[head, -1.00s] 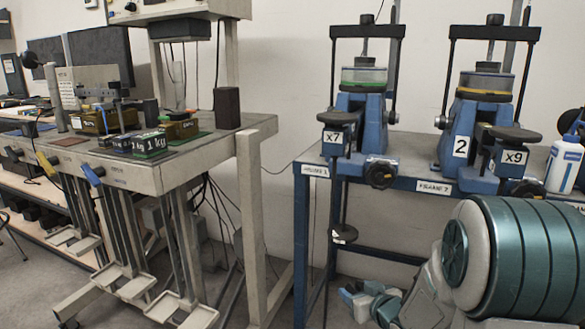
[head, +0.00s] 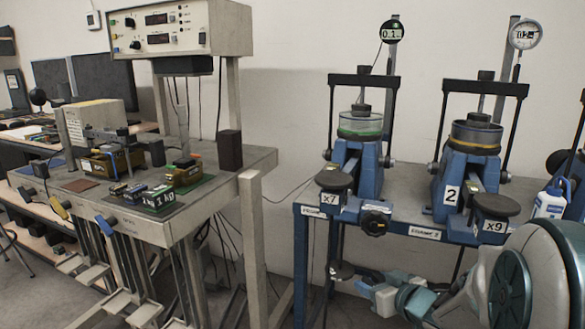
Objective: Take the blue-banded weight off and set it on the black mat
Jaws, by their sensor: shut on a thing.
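My gripper (head: 352,277) is low at the front of the blue bench, under the left lever frame (head: 362,165).
The second lever frame (head: 468,165), marked 2 and x9, stands to the right, with a white bottle (head: 549,200) beside it. A control box (head: 178,30) stands above the left table (head: 240,165). A floor gap separates table and bench.

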